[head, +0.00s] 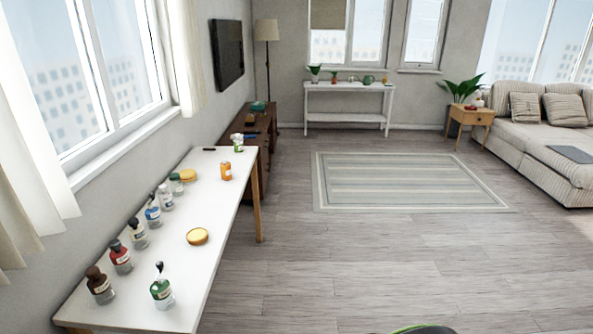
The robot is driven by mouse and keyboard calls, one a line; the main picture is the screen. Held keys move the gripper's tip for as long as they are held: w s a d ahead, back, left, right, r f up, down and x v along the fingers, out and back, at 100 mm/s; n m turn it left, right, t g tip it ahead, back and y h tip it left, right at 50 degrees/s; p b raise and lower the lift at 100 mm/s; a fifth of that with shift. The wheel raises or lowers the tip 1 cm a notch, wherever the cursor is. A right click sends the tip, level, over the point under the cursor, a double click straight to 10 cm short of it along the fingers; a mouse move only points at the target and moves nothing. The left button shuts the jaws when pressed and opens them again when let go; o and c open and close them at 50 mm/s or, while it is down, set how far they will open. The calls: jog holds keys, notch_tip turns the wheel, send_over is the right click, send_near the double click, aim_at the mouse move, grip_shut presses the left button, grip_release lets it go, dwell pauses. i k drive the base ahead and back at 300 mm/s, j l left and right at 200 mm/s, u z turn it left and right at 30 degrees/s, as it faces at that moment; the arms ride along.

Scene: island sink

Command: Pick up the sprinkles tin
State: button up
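I cannot tell for sure which thing is the sprinkles tin; no label is readable at this size. A long white table (178,271) runs along the left wall under the window. A low round yellow-tan thing (197,237) lies near its middle. An orange container (226,171) stands toward its far right edge. A yellow low thing (188,176) lies at the far left side, next to a jar with a green top (175,184). My gripper is not in view.
Several bottles stand along the table's window side, among them a red one (121,257) and a brown one (99,286). A green-labelled bottle (161,289) stands at the near right. The wooden floor (350,265) right of the table is clear up to the striped rug (405,181).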

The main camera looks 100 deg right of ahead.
aim_at(225, 168)
jog(key=z, duration=2.85)
jog(key=k+l, duration=0.05)
